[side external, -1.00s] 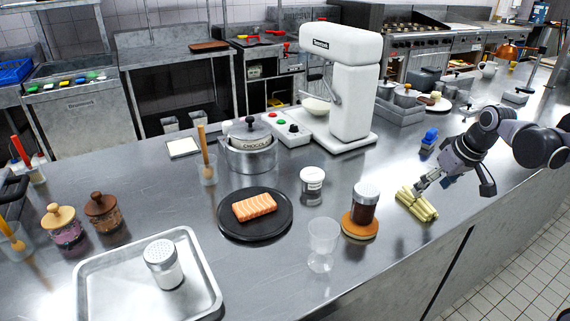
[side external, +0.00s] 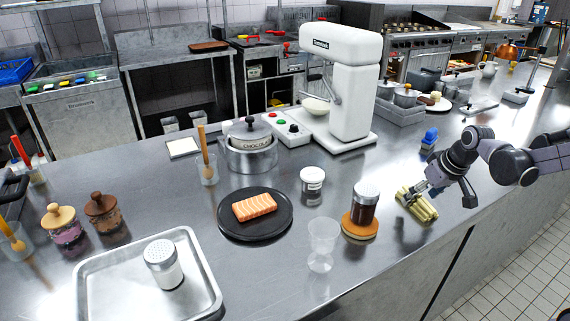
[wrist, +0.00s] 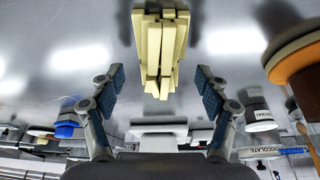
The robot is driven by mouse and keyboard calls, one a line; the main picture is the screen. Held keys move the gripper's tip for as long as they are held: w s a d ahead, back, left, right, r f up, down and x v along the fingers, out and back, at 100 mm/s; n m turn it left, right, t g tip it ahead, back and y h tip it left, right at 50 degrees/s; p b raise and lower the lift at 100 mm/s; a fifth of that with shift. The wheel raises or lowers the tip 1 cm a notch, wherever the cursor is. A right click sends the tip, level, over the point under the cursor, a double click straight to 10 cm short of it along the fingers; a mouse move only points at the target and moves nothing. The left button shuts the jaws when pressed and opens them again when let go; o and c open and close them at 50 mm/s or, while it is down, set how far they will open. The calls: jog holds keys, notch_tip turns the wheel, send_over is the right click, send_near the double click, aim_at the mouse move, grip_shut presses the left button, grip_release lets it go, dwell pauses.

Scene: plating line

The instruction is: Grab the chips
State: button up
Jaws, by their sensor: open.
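A shaker (side external: 364,202) on an orange coaster (side external: 359,229) stands just left of the chips. A clear cup (side external: 321,246), a small jar (side external: 312,181) and a black plate (side external: 237,228) with salmon (side external: 254,207) are further left. A blue object (side external: 429,136) lies behind.

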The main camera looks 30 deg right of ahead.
jog(key=c, duration=1.2)
jog(key=shift+r, duration=0.1)
jog(key=shift+c, duration=0.2)
